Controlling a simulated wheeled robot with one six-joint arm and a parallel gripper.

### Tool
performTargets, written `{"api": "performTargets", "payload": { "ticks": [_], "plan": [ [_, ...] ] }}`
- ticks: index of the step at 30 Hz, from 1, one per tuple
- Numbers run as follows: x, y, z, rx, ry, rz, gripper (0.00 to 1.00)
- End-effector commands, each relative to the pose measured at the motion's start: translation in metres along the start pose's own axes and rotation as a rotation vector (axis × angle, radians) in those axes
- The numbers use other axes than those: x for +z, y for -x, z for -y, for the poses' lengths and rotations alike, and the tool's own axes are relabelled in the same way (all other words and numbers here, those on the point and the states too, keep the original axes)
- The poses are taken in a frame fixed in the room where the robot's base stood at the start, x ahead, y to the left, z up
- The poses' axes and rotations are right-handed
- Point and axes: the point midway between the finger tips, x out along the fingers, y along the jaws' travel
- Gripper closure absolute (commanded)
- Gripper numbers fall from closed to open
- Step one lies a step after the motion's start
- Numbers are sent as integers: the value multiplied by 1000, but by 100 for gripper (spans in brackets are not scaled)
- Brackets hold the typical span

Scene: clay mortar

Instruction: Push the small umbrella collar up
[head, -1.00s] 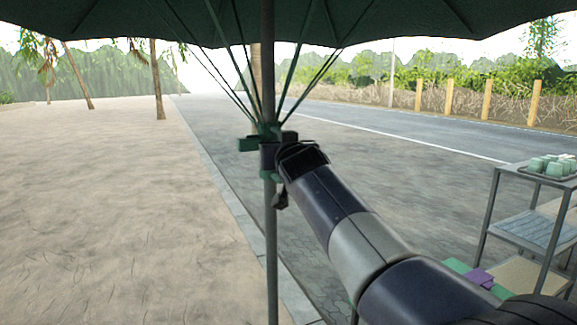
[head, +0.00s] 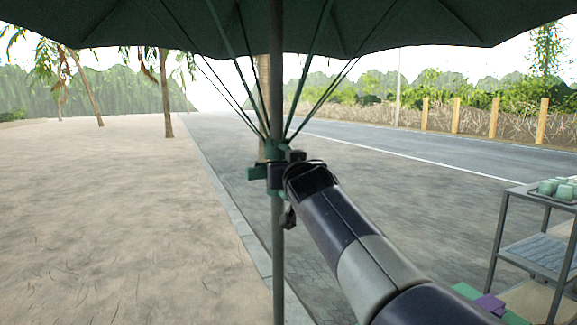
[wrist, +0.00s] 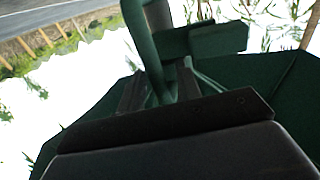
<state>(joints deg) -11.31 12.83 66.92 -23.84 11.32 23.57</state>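The umbrella collar (head: 276,150) is a green sleeve on the grey pole (head: 278,250), below the dark green canopy (head: 190,25). Thin green struts fan up from it, and a green tab (head: 257,173) sticks out to the left. My gripper (head: 275,176) comes from the lower right, and its dark fingers cover the middle of the collar. In the wrist view, my gripper (wrist: 160,92) has one finger on each side of the green parts, close against them. The tab (wrist: 205,40) shows just beyond the fingers. The exact contact is partly hidden.
A grey metal cart (head: 530,245) with a tray of green cups (head: 555,188) stands at the right. Green and purple items (head: 490,302) lie low beside it. Sand (head: 110,220) at the left and paving around the pole are open. Palms and a road lie behind.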

Motion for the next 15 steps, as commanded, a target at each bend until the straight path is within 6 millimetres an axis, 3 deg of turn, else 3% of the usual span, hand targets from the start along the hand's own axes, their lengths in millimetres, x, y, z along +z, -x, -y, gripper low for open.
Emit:
{"api": "performTargets", "payload": {
  "ticks": [8, 15],
  "plan": [
    [0, 3, 0, 0, 0, -2, 67],
    [1, 35, 0, -1, 0, -5, 67]
  ]
}}
